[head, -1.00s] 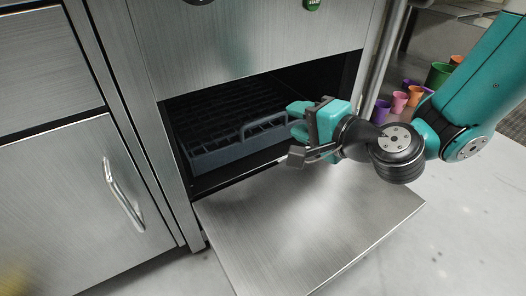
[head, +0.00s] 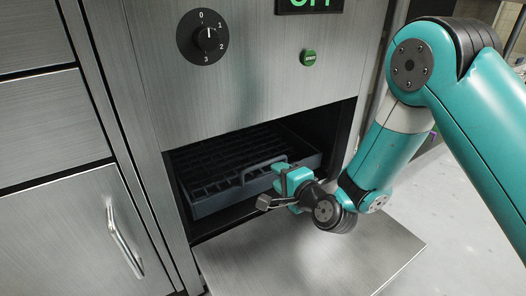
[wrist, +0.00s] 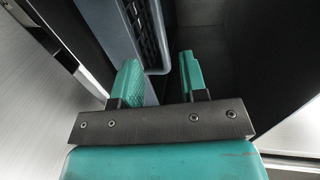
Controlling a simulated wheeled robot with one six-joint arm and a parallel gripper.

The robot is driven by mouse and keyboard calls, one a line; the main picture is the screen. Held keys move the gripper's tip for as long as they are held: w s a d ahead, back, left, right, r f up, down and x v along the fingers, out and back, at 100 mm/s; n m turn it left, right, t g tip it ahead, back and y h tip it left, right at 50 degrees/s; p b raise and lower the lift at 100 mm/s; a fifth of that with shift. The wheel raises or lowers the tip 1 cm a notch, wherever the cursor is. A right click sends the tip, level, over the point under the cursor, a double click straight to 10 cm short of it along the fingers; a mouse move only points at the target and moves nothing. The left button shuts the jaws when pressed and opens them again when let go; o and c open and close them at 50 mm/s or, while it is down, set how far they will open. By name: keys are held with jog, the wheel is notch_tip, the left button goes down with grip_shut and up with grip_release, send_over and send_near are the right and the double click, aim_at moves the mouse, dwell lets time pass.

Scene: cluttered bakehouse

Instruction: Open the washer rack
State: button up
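The washer rack (head: 225,193) is a blue-grey gridded tray inside the open washer compartment. A raised loop handle (head: 262,164) stands on its front edge. My gripper (head: 277,178) is at the right part of this handle, in front of the rack. In the wrist view, the two teal fingers (wrist: 160,66) are apart, and a blue-grey part of the rack (wrist: 146,38) reaches into the space between them. I cannot tell whether either finger touches it. The fingers partly hide the handle's right end in the head view.
The washer's drop-down door (head: 300,258) lies open below the compartment. A control knob (head: 208,38) and a green button (head: 308,58) are on the panel above. A closed cabinet with a bar handle (head: 122,240) stands at left. Open floor lies at right.

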aim_at(264, 165)
jog(key=b+x, duration=0.1)
jog(key=x, duration=0.7)
jog(key=shift+w+a+f, duration=0.1)
jog(key=shift+w+a, duration=0.05)
jog(key=shift+w, duration=0.1)
grip_shut()
